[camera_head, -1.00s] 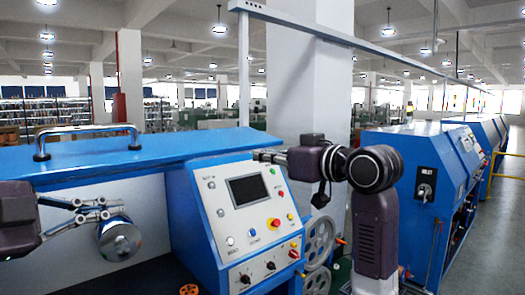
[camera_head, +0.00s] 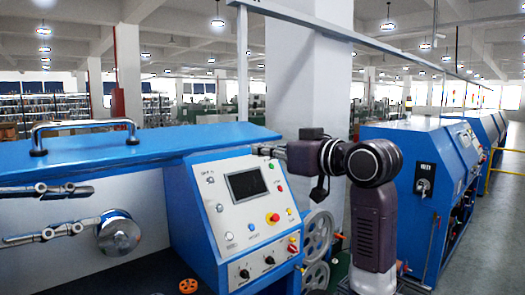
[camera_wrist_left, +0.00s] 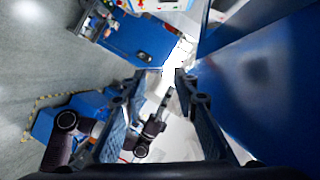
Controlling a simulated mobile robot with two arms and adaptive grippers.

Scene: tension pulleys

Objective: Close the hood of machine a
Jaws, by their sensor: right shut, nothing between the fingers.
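The blue hood (camera_head: 190,142) of the near machine, with a chrome handle (camera_head: 85,133) on top, lies across the left of the head view. Below its front edge a pale inner wall and a round metal pulley (camera_head: 118,233) show. My left gripper (camera_head: 88,207) is at the far left, below the hood edge and left of the pulley, fingers spread and empty. In the left wrist view my left gripper (camera_wrist_left: 158,76) is also open, with nothing between its fingertips. My right gripper (camera_head: 260,150) is shut and empty by the hood's right end, above the control panel.
The sloped control panel (camera_head: 246,205) with screen and buttons stands right of the opening. Spoked wheels (camera_head: 317,235) are beside it. Another blue machine (camera_head: 405,175) stands further right, with grey floor (camera_head: 500,235) beyond. A large blue surface (camera_wrist_left: 255,85) fills the wrist view's right side.

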